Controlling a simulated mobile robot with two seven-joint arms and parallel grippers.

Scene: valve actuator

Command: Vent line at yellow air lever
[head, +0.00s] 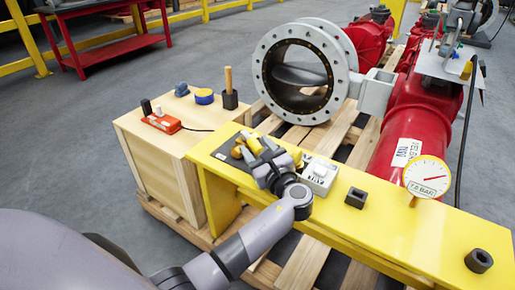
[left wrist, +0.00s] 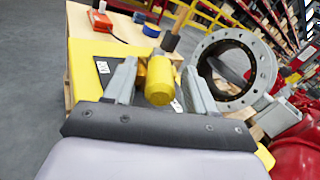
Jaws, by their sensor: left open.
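The yellow air lever (head: 251,142) stands on a dark plate (head: 226,152) at the left end of the yellow beam. In the left wrist view its rounded yellow end (left wrist: 159,82) shows between the two fingers. My left gripper (head: 257,152) is open around the lever, with a visible gap on each side in the left wrist view (left wrist: 160,70). The lever's base is partly hidden by the gripper. A round white gauge (head: 428,177) with a red needle stands on the beam at the right. My right gripper is not in view.
A white box (head: 319,174) and a black square socket (head: 356,198) sit on the beam right of the gripper. A wooden crate (head: 160,165) with small tools is at left. A large grey valve ring (head: 267,75) and red actuator (head: 412,112) stand behind.

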